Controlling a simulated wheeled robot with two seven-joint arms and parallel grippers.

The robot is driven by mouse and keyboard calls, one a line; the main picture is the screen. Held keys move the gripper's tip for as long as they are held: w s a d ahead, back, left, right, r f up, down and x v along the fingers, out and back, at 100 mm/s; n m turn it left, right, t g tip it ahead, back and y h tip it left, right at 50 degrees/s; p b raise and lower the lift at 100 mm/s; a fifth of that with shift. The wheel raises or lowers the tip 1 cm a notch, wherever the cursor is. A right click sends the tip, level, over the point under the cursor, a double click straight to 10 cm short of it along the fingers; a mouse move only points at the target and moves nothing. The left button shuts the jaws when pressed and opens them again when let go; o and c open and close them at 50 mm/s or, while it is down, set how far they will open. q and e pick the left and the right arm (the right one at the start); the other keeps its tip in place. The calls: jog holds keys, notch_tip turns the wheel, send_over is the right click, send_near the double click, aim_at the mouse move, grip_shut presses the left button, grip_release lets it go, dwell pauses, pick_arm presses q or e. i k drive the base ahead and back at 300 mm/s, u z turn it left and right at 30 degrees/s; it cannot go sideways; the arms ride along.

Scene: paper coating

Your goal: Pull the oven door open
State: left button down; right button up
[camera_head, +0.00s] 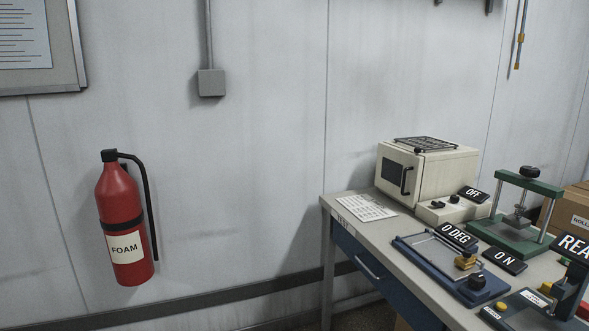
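The oven (435,173) is a cream box at the back of the bench, with a dark vented rack on top. Its door (394,174) faces front left and looks closed. The door has a dark window and a black vertical handle (406,181) near its right edge. Neither of my grippers is in the head view, so their distance from the handle does not show.
A control box labelled OFF (453,208) stands close to the oven. A red extinguisher (121,215) hangs left.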

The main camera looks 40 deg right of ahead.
aim_at(399, 172)
jog(key=z, duration=0.05)
jog(key=i, duration=1.55)
jog(key=z, duration=0.65)
